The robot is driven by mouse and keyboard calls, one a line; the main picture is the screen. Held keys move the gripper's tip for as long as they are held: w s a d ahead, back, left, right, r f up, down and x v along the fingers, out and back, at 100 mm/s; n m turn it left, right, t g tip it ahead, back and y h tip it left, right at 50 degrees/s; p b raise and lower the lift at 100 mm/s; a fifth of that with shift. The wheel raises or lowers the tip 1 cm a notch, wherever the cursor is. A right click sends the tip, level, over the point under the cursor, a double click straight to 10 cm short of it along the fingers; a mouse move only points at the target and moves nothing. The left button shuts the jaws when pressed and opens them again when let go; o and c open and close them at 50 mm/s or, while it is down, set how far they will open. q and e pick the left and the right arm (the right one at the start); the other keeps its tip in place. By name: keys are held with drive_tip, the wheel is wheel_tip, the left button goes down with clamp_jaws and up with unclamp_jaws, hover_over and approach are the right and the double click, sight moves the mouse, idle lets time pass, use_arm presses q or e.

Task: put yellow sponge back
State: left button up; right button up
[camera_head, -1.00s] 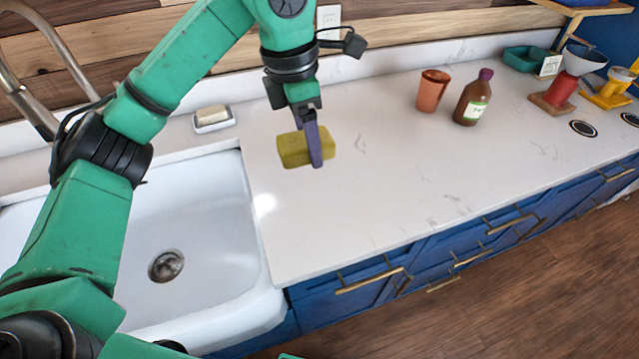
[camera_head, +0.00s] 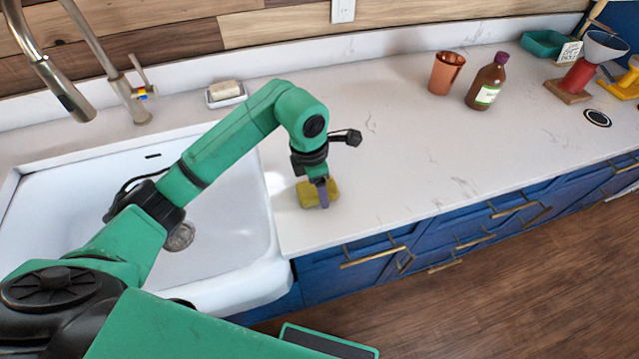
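The yellow sponge (camera_head: 306,195) is at the counter's left part, just right of the sink. My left gripper (camera_head: 322,194) points down over it, with a purple-grey finger against its right side. The gripper appears shut on the sponge; the far finger is hidden. I cannot tell whether the sponge touches the counter. A white soap dish (camera_head: 213,103) with a pale bar (camera_head: 224,89) stands behind the sink. My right gripper is not in view.
The white sink (camera_head: 225,225) lies left of the sponge, with a metal faucet (camera_head: 135,100) behind it. A copper cup (camera_head: 446,74) and a brown bottle (camera_head: 486,84) stand at the back right. The counter (camera_head: 420,150) between is clear. A teal tray (camera_head: 545,44) is farther right.

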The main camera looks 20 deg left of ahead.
use_arm(q)
drive_tip(key=shift+w, duration=0.1)
drive_tip(key=shift+f, duration=0.25)
drive_tip(key=o, duration=1.2)
drive_tip(key=shift+r, duration=0.1)
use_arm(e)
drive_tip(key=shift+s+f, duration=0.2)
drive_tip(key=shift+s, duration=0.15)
